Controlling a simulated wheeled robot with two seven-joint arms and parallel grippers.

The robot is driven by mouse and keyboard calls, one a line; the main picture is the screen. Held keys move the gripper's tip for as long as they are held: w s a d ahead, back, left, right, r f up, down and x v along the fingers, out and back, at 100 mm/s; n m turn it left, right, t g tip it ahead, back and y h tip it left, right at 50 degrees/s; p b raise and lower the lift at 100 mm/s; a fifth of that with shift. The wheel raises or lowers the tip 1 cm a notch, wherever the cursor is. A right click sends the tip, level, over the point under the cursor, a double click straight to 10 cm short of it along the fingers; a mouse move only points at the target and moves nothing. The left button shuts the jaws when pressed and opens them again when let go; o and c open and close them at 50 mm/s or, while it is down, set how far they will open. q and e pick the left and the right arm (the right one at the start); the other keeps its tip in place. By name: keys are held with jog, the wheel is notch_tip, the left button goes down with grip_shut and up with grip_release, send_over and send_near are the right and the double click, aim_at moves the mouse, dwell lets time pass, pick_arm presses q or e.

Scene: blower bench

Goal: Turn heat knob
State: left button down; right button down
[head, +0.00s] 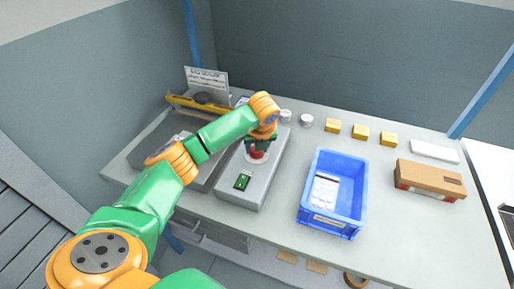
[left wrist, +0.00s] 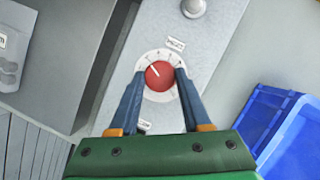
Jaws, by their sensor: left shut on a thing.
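The heat knob (left wrist: 159,76) is a round red knob with a white pointer line on a white dial, on top of a grey control box (head: 239,192). In the left wrist view the pointer aims up and to the left. My left gripper (left wrist: 158,80) comes down over it, with one blue finger on each side, shut on the knob. In the head view the red knob (head: 257,155) shows just below the gripper (head: 259,146), partly hidden by it. My right gripper is not in view.
A green switch (head: 242,181) sits on the box's near end. A blue bin (head: 309,208) stands to the right, with a brown carton (head: 430,180) beyond it. Several yellow blocks (head: 360,132) line the back. A grey unit (head: 150,150) lies left of the box.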

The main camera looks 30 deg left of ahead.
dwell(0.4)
pick_arm(q)
jog(key=shift+c, duration=1.8)
grip_release()
jog(key=b+v, duration=0.1)
jog(key=v, duration=0.6)
